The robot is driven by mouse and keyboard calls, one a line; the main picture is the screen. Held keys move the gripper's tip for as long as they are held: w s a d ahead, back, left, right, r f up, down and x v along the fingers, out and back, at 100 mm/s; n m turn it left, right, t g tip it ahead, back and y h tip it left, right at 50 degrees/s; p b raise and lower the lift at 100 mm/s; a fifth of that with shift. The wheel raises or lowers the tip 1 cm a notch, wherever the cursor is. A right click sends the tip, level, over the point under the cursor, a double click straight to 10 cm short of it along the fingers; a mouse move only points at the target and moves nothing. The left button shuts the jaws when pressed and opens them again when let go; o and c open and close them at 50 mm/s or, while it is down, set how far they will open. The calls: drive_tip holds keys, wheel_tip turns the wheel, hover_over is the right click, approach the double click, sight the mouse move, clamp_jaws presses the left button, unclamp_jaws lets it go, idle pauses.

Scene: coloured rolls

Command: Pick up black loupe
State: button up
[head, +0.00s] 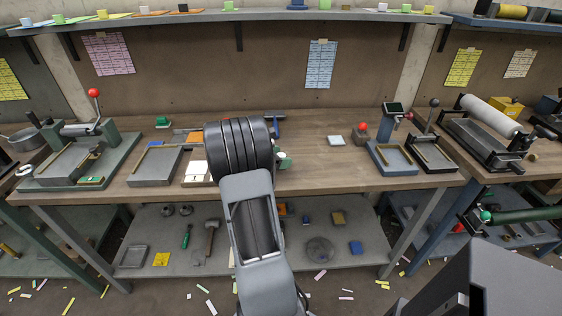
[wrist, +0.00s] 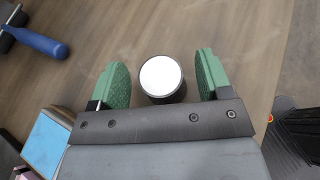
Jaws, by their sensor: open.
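The black loupe (wrist: 161,98) is a short dark cylinder with a bright white round top, standing on the wooden bench in the wrist view. My gripper (wrist: 163,76) is open, with one green finger on each side of the loupe. In the head view my arm hides the loupe, and only a bit of green finger (head: 286,160) shows.
A blue-handled tool (wrist: 40,42) lies at upper left in the wrist view. A block with a light blue top (wrist: 46,143) is at lower left. On the wooden bench (head: 310,179), a grey tray (head: 155,176) stands left and a blue-framed tray (head: 392,158) right. Bench beyond the loupe is clear.

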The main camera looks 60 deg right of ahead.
drive_tip(key=shift+d, duration=0.1)
drive_tip(key=c, duration=1)
